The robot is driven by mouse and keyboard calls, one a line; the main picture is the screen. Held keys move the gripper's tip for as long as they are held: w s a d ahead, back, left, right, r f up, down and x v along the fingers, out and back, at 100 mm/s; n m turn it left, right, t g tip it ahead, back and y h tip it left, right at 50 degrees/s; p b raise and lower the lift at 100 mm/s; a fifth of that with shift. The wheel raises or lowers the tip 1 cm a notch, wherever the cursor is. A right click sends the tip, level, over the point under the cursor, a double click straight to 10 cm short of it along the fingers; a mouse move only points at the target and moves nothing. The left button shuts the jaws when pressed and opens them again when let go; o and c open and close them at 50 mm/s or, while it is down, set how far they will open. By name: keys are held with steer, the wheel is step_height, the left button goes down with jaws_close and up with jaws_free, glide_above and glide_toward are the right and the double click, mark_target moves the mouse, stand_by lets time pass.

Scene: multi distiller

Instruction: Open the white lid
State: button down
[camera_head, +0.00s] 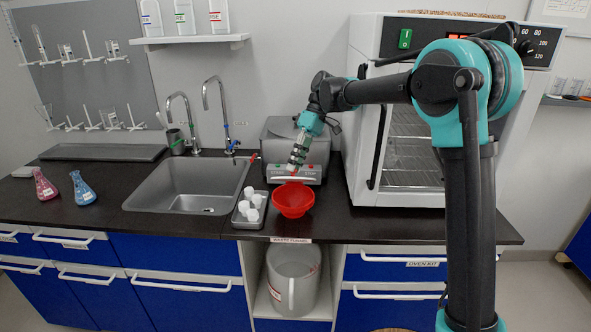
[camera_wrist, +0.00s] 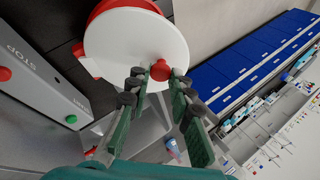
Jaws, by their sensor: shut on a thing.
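The white lid (camera_wrist: 135,45) is a round disc with a red knob (camera_wrist: 160,70) in the wrist view. My gripper (camera_wrist: 158,84) has its dark fingertips on either side of the knob and is shut on it. In the head view the lid (camera_head: 293,181) shows as a thin white strip along the back of the red funnel (camera_head: 292,200), tilted up off it. The funnel's open bowl shows in front of the lid. My gripper (camera_head: 293,168) comes down behind the lid from above. Part of the red funnel (camera_wrist: 100,12) also shows past the lid's edge in the wrist view.
A grey machine (camera_head: 285,140) with green and red buttons stands behind the funnel. A tray (camera_head: 242,218) of white containers lies left of it, beside the sink (camera_head: 185,185). The oven (camera_head: 400,150) stands close on the right. The counter in front of the oven is clear.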

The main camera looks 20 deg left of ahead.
steer(key=shift+w+a+r, duration=0.1)
steer(key=shift+w+r, duration=0.05)
steer(key=shift+w, duration=0.2)
steer(key=c, duration=1.3)
jaws_free()
steer(key=shift+c, duration=0.2)
step_height(320, 180, up, 10)
